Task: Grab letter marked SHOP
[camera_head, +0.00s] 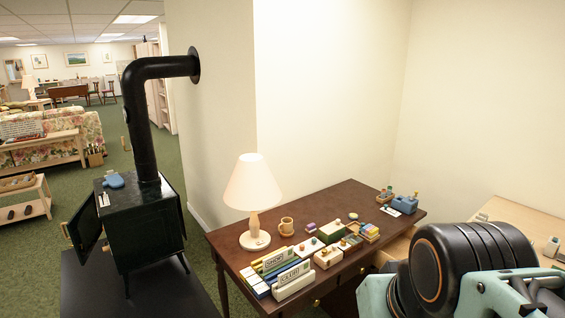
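A small white sign or letter marked SHOP (275,261) stands among items at the near left part of the dark wooden desk (345,195). A similar piece, whose print looks like CLUB (293,274), stands just in front and to the right of it, in a pale holder. Blue, yellow and green strips lie close around the SHOP piece. Part of my arm, black and teal, fills the lower right corner, well to the right of the letters. No fingertips of my gripper can be made out.
A lit table lamp (251,195) and a mug (286,226) stand behind the letters. Several small boxes and blocks (330,232) crowd the desk to their right. A black stove (140,225) stands left of the desk. A pale table (515,212) is at right.

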